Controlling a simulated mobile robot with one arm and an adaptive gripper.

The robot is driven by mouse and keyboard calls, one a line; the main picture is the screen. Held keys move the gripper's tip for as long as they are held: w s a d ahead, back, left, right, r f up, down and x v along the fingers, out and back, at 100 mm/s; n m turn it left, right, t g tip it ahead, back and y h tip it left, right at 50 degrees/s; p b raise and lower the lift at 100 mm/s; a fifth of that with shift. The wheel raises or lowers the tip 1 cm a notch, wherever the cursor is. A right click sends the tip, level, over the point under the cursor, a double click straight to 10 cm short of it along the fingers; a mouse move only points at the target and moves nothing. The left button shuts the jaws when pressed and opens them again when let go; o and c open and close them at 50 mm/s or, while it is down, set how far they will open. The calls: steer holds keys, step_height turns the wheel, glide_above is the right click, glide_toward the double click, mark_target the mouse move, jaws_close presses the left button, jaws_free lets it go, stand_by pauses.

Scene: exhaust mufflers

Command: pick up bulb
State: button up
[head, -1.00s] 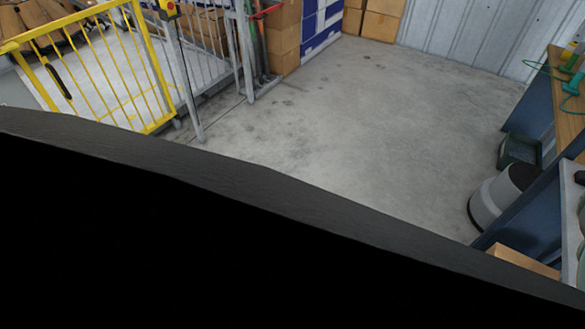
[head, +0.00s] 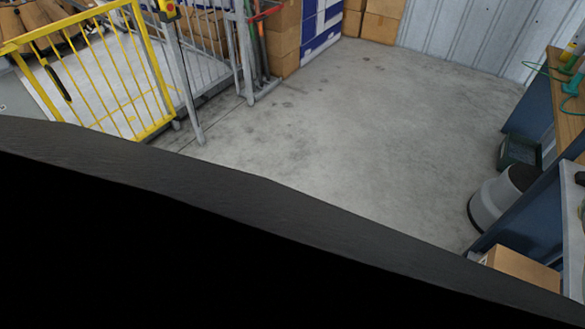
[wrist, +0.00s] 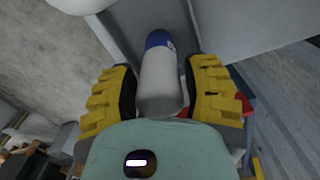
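My gripper (wrist: 160,72) shows in the wrist view, with two ribbed yellow fingers and dark inner pads. A pale grey-white cylinder with a blue band (wrist: 160,80) near its far end lies between the fingers and reaches past their tips. I take it to be the bulb; no other bulb shows. The fingers are partly closed, one on each side of it, and seem to hold it. The dark pads make the exact contact hard to see. The near end of the cylinder is by the pale green gripper body. The head view shows neither gripper nor bulb.
A yellow gate (head: 100,75) and grey railing stand at the left in the head view. Stacked cartons (head: 286,38) are at the back. A grey bin (head: 497,200), a workbench (head: 566,110) and a cardboard box (head: 522,268) are at the right. The concrete floor between is clear.

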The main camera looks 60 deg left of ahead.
jaws_close()
steer(key=shift+r, duration=0.2)
stand_by(0.3)
